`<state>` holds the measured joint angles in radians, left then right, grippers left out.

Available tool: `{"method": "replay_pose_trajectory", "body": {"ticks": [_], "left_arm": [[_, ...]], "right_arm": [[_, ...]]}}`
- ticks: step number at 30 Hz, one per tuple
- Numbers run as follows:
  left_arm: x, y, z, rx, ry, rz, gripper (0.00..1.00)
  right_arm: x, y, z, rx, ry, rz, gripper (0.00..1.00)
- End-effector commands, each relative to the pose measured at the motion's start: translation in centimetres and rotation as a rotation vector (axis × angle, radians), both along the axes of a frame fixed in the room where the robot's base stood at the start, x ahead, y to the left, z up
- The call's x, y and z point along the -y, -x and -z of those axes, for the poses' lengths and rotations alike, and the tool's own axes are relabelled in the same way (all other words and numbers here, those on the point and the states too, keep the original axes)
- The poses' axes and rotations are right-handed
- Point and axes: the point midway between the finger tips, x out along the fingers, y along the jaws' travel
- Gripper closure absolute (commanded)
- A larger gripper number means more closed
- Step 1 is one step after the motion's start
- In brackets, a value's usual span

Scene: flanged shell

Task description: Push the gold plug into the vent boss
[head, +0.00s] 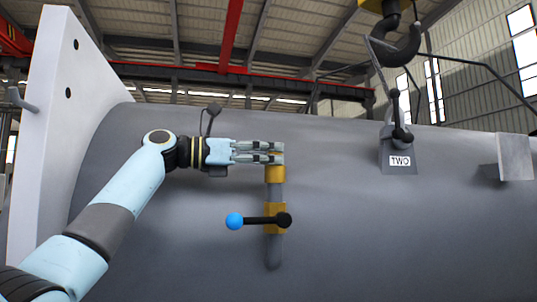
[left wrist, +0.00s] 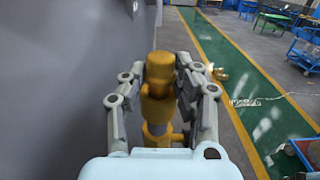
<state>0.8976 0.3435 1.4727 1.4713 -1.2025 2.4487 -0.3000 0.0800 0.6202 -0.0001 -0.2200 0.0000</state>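My left gripper (head: 268,152) reaches in from the left at the top of an upright pipe fitting on the shell. In the left wrist view, the gold plug (left wrist: 160,68) stands between its two fingers, which close in on both sides of it. In the head view the fingers cover the plug's upper part. A gold collar (head: 275,174) shows right below the fingers, on the grey vent boss pipe (head: 274,192). I cannot tell how deep the plug sits. My right gripper is in neither view.
Below is a gold valve body (head: 275,217) with a black handle and blue knob (head: 234,221). A white flange (head: 55,120) stands at left. In the wrist view, the shell wall is close on the left.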

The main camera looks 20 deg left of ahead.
Motion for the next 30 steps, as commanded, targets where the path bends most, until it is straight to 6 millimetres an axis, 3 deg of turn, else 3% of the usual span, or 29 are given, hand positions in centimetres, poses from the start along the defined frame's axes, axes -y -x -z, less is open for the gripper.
{"method": "replay_pose_trajectory", "body": {"ticks": [1, 6, 16, 30], "left_arm": [[0.0, 0.0, 0.3, -0.006, -0.003, 0.001, 0.64], [0.0, 0.0, 0.4, -0.009, -0.005, 0.002, 0.43], [-0.4, 0.2, 0.4, -0.007, -0.005, 0.000, 0.43], [-6.0, 3.9, 0.5, -0.008, -0.005, 0.000, 0.43]], "right_arm": [[0.0, 0.0, 0.0, 0.000, 0.000, 0.000, 1.00], [0.0, 0.0, 0.0, 0.000, 0.000, 0.000, 1.00], [0.2, 0.0, 0.0, 0.000, 0.003, -0.001, 1.00], [0.0, 0.0, 0.0, 0.000, 0.000, 0.000, 1.00]]}}
